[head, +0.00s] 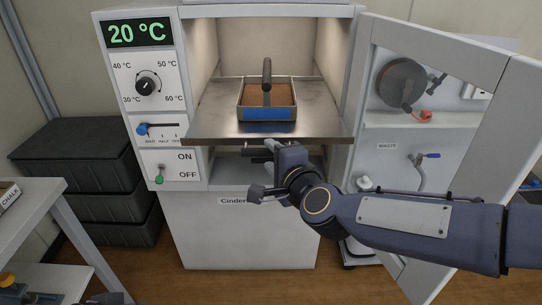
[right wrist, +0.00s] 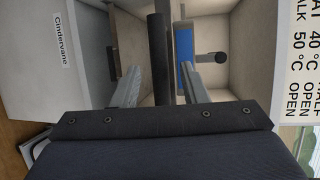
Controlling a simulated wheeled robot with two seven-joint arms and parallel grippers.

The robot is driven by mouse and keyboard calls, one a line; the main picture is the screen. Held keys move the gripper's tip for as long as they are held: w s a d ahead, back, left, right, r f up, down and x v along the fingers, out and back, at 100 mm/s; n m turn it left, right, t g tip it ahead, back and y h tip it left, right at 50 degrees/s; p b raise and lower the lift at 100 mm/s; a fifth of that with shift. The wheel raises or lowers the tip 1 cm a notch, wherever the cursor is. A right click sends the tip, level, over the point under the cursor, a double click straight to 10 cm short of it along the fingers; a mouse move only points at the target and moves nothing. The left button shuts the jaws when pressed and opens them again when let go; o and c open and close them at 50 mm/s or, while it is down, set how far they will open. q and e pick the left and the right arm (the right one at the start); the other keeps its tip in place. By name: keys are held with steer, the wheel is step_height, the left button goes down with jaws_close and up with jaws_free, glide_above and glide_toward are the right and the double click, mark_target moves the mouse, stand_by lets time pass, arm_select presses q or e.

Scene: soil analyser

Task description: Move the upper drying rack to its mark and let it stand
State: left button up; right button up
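The upper drying rack (head: 215,122) is a metal plate that juts out of the open oven. A tray (head: 293,113) of brown soil with a blue label and a dark upright handle (head: 267,74) stands on it. My right gripper (head: 272,160) is at the rack's front edge, its fingers partly hidden. In the right wrist view, the two fingers of my right gripper (right wrist: 162,75) are apart, with a dark bar (right wrist: 160,40), apparently the rack's front edge, between them. Gaps show on both sides. I cannot make out the mark.
The oven door (head: 380,50) stands open at the right, close to my right arm. The control panel (head: 150,100) is on the left and reads 20 °C. A lower rack part (head: 256,153) shows below. Dark crates (head: 75,150) and a white table (head: 40,215) stand left.

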steer(key=shift+x, duration=1.5)
jaws_close()
